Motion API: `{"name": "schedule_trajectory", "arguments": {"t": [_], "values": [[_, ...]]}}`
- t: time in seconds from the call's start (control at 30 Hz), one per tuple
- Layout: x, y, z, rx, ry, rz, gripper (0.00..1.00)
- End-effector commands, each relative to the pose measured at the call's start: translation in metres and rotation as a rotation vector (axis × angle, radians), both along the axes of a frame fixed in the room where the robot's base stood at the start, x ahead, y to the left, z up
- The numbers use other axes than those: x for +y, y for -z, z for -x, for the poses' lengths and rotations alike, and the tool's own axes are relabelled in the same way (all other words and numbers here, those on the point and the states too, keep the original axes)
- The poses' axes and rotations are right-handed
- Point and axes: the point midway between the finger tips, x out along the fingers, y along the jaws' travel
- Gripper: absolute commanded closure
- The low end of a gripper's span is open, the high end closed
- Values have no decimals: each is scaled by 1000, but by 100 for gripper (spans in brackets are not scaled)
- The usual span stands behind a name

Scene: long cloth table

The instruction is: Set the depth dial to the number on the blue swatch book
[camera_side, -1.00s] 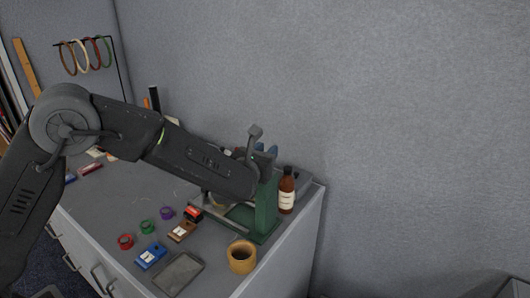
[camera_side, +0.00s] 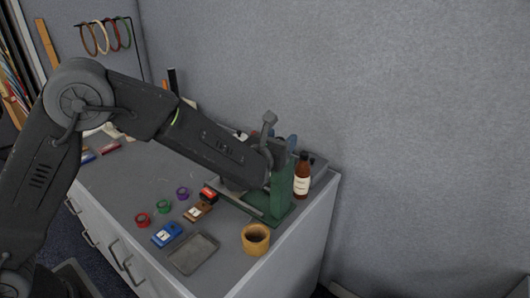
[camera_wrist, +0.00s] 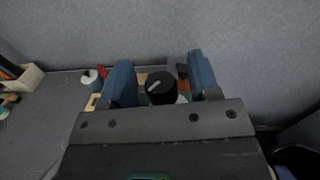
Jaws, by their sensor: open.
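The blue swatch book (camera_side: 166,235) lies on the table's front part in the side view, with a white label whose number is too small to read. A green machine (camera_side: 281,197) stands near the table's right end, partly hidden by my arm. In the wrist view a round black dial (camera_wrist: 160,88) with a pale pointer line lies between the two blue fingers of my gripper (camera_wrist: 160,66). The fingers are apart, with a gap on each side of the dial. My gripper also shows above the machine in the side view (camera_side: 281,146). The dial's scale is hidden.
Brown (camera_side: 197,212) and red (camera_side: 209,194) swatch books lie behind the blue one. Red, green and purple rings (camera_side: 183,193) lie left of them. A grey tray (camera_side: 193,254), a tan roll (camera_side: 256,239) and a brown bottle (camera_side: 302,181) stand near the machine. A wall rises behind.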

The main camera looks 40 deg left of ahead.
Motion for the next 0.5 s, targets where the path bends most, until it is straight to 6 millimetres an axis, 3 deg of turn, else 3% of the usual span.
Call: {"name": "schedule_trajectory", "arguments": {"t": [0.3, 0.5], "values": [[-10, -1, 71, 1, 3, 0, 44], [-14, -1, 105, 0, 3, 0, 44]]}}
